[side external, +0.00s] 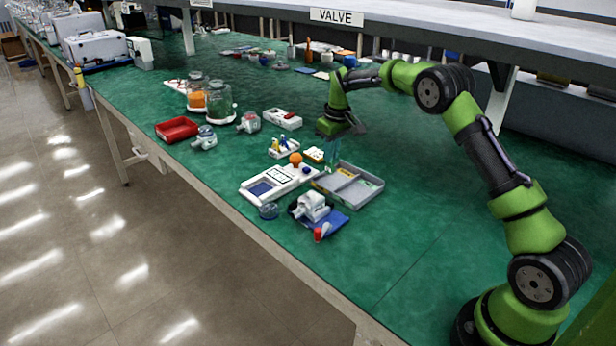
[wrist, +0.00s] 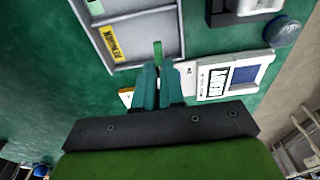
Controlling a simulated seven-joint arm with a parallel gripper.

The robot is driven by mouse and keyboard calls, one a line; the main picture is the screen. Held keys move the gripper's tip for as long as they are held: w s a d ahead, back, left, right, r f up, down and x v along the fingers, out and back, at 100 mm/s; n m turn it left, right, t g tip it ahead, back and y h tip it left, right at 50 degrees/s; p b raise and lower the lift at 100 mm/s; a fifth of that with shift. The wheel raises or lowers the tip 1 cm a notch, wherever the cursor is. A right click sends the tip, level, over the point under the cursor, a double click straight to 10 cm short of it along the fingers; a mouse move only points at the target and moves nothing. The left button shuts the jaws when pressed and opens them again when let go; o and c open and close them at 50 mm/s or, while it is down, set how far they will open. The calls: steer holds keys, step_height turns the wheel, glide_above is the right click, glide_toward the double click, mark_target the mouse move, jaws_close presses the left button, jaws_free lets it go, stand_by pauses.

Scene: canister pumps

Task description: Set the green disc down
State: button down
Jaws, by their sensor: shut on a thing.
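My gripper (wrist: 158,75) is shut on the green disc (wrist: 158,50), which shows edge-on as a narrow green strip between the fingertips in the wrist view. In the side view my gripper (side external: 333,150) points down over the bench, just behind the grey divided tray (side external: 373,191). The disc is too small to make out there. In the wrist view the disc overlaps the near edge of the tray (wrist: 148,58); I cannot tell its height above it.
A white device with a screen (side external: 255,195) stands left of the tray. A white pump part (side external: 312,205) sits on a blue mat (side external: 333,222) in front, near a glass jar (side external: 268,211). A red bin (side external: 177,129) lies farther left. Bench right of the tray is clear.

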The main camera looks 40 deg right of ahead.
mark_target(331, 164)
steer(key=shift+f, duration=1.75)
steer(key=shift+f, duration=0.2)
steer(key=c, duration=1.2)
jaws_free()
steer(key=shift+c, duration=0.2)
steer(key=shift+r, duration=0.2)
